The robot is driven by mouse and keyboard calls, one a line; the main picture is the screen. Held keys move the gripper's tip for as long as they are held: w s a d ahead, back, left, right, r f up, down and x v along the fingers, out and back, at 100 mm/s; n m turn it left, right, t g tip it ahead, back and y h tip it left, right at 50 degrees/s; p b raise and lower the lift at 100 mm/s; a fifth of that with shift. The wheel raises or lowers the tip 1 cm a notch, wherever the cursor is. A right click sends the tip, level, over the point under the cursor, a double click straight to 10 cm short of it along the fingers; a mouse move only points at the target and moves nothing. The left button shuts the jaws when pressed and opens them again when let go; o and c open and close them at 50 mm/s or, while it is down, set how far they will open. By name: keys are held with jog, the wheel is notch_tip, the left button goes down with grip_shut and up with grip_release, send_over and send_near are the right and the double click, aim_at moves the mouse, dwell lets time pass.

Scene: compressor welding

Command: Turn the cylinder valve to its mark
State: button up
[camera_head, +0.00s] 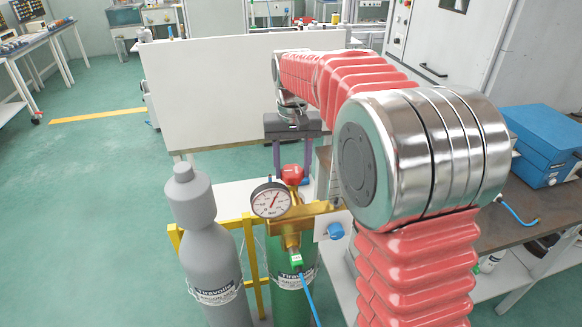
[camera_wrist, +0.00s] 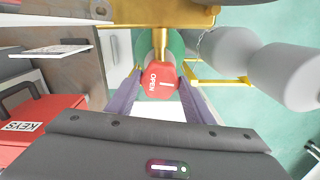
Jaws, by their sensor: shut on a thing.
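The cylinder valve's red knob (camera_head: 292,174) sits on top of the green cylinder (camera_head: 292,305), beside the brass regulator. In the wrist view the red knob (camera_wrist: 160,80) faces me, with the word OPEN and a white line on it. My gripper (camera_head: 291,165) comes down from above, and its two purple fingers stand on either side of the knob. In the wrist view my gripper (camera_wrist: 158,88) is shut on the knob. A mark for the knob cannot be made out.
A grey cylinder (camera_head: 212,255) stands to the left in a yellow frame (camera_head: 250,262). A white panel (camera_head: 215,90) rises behind. A red KEYS box (camera_wrist: 40,138) shows in the wrist view.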

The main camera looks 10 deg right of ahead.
aim_at(292, 170)
jog(key=n, duration=0.4)
jog(key=shift+w+r+n, duration=0.1)
jog(key=shift+n, duration=0.2)
jog(key=n, duration=0.4)
dwell(0.3)
jog(key=o, duration=1)
jog(key=shift+o, duration=0.2)
notch_tip(292, 170, up, 14)
jog(key=shift+f, duration=0.2)
dwell(0.3)
